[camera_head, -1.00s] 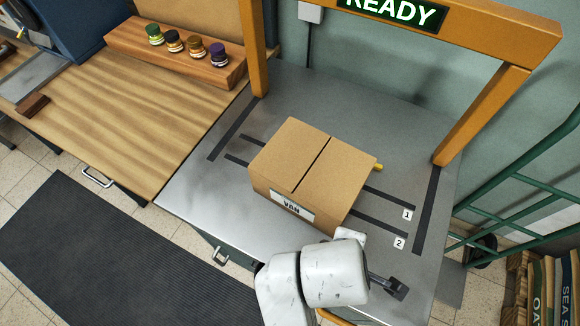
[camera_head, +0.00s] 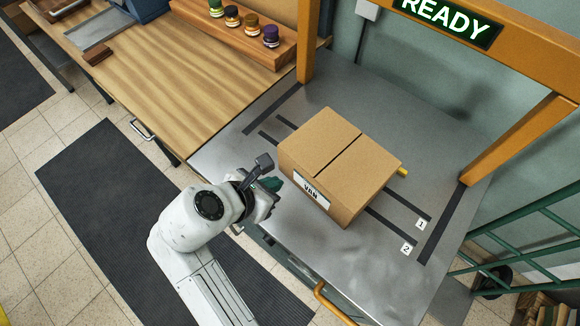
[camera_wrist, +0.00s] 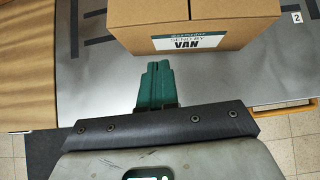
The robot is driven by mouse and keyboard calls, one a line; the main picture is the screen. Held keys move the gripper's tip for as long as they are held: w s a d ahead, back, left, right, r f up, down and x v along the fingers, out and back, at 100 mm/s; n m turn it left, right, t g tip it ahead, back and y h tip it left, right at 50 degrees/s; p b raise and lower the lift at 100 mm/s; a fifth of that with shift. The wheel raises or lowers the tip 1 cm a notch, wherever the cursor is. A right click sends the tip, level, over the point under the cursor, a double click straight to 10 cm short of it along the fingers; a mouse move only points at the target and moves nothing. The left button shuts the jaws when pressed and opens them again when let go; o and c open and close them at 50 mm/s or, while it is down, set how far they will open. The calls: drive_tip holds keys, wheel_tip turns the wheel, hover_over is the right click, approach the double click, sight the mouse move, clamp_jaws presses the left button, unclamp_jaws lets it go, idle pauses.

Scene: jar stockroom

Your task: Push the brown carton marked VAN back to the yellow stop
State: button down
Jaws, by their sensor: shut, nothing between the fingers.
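The brown carton (camera_head: 335,160) marked VAN stands upright on the grey metal table (camera_head: 230,160), its label side facing me. It lies across dark strips numbered 1 and 2. The yellow stop (camera_head: 402,171) shows as a small piece past the carton's right far side; the rest is hidden. My gripper (camera_head: 274,184) is shut and empty, just in front of the carton's left near side. In the wrist view my green fingers (camera_wrist: 158,85) are together and point at the carton (camera_wrist: 190,20), with a gap of bare metal between.
An orange frame (camera_head: 520,140) with a READY sign (camera_head: 445,18) spans the table. A wooden bench (camera_head: 150,80) with a rack of jars (camera_head: 240,35) is at left. A green hand truck (camera_head: 530,240) stands at right. The metal in front of the carton is clear.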

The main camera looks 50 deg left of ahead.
sight(297, 167)
drive_tip(key=shift+w+a+f+p, duration=0.15)
drive_tip(key=shift+w+a+f, duration=0.15)
drive_tip(key=shift+w, duration=0.65)
drive_tip(key=shift+w+a+f+p, duration=0.15)
drive_tip(key=shift+w+f, duration=0.2)
drive_tip(key=shift+w, duration=0.65)
drive_tip(key=shift+w+a+f+p, duration=0.1)
drive_tip(key=shift+w+a+f, duration=0.2)
drive_tip(key=shift+w, duration=0.65)
